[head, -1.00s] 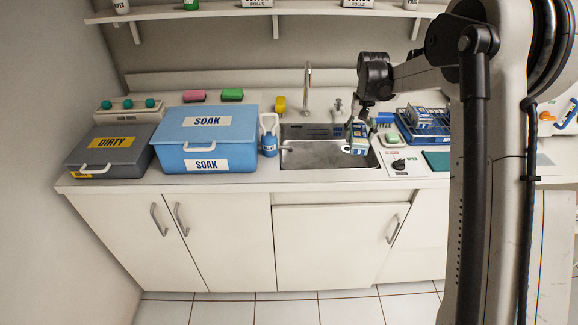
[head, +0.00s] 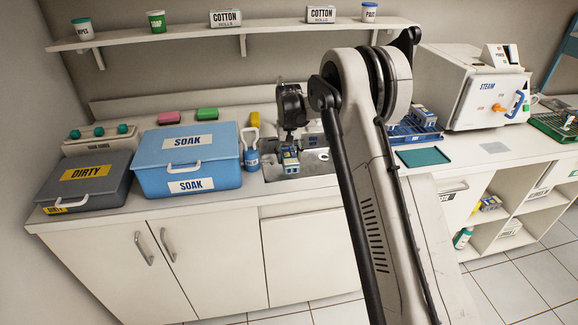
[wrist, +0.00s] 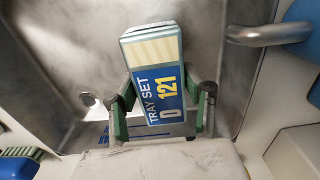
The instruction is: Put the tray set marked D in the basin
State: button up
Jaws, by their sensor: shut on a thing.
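The tray set marked D (wrist: 160,90) is a small blue, white and yellow pack reading "TRAY SET D 121" in the wrist view. My gripper (wrist: 161,108) is shut on it, with a green-padded finger on each side. In the head view the tray set (head: 289,158) hangs below my gripper (head: 289,143) at the left part of the metal basin (head: 275,174). The basin also fills much of the wrist view (wrist: 210,45), behind the pack, with a round drain at left. I cannot tell the gap between pack and basin floor. My arm hides the basin's right side.
At right are a blue rack (head: 412,138) holding a tray set, a green mat (head: 422,157) and the steam machine (head: 470,88).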

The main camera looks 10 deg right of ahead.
jog(key=shift+f, duration=1.9)
jog(key=shift+f, duration=0.1)
jog(key=o, duration=1.4)
